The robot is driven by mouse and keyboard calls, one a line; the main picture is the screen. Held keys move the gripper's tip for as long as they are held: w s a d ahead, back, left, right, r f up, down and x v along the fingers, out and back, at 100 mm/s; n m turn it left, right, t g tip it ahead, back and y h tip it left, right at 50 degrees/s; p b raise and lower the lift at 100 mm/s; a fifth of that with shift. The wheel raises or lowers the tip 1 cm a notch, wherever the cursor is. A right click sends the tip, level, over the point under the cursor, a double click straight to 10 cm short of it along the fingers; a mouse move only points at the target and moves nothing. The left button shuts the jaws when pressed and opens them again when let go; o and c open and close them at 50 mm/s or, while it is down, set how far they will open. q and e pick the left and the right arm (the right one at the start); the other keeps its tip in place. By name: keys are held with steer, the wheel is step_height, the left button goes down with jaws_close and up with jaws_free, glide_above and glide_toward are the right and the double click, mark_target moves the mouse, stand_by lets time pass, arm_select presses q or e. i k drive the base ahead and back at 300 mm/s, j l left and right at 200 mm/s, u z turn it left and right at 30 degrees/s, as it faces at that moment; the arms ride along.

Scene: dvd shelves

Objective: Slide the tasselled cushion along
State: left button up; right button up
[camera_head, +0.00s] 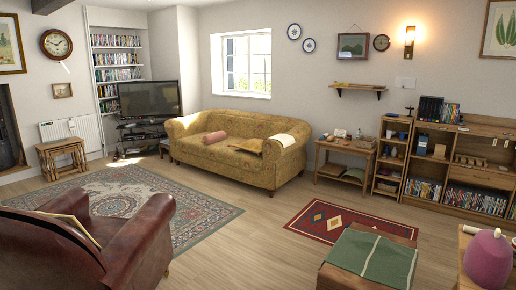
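A mustard patterned sofa (225,172) stands against the far wall under the window. A small pink bolster-shaped cushion (215,137) lies on the left part of its seat. A flat brownish thing (249,145) lies on the seat further right, and a pale cloth (286,141) hangs over the right arm. I cannot make out tassels on any of these at this size. Neither of my grippers shows in this view.
A brown leather armchair (135,245) fills the near left. A footstool with a green cloth (374,257) stands near right, beside a table edge bearing a pink rounded thing (488,259). Clear wooden floor (245,243) runs between the large rug (190,232) and the red rug (305,225).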

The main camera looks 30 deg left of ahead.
mark_target(254, 145)
steer(key=i+j+u, duration=0.6)
steer(key=i, duration=0.3)
steer(key=i+j+u, duration=0.1)
steer(key=i+u, duration=0.2)
steer(key=i, duration=0.15)
steer(key=i+j, duration=0.2)
steer(key=i, duration=2.45)
steer(key=i+j+u, duration=0.1)
steer(key=i, duration=2.55)
steer(key=i+j+z, duration=0.95)
steer(key=j+z, duration=0.15)
steer(key=i+j+z, duration=0.25)
steer(key=j, duration=0.2)
steer(key=j+z, duration=0.3)
steer(key=i+j+z, duration=0.1)
steer(key=j+z, duration=0.15)
steer(key=j, duration=0.3)
steer(key=j+z, duration=0.3)
steer(key=j, duration=0.15)
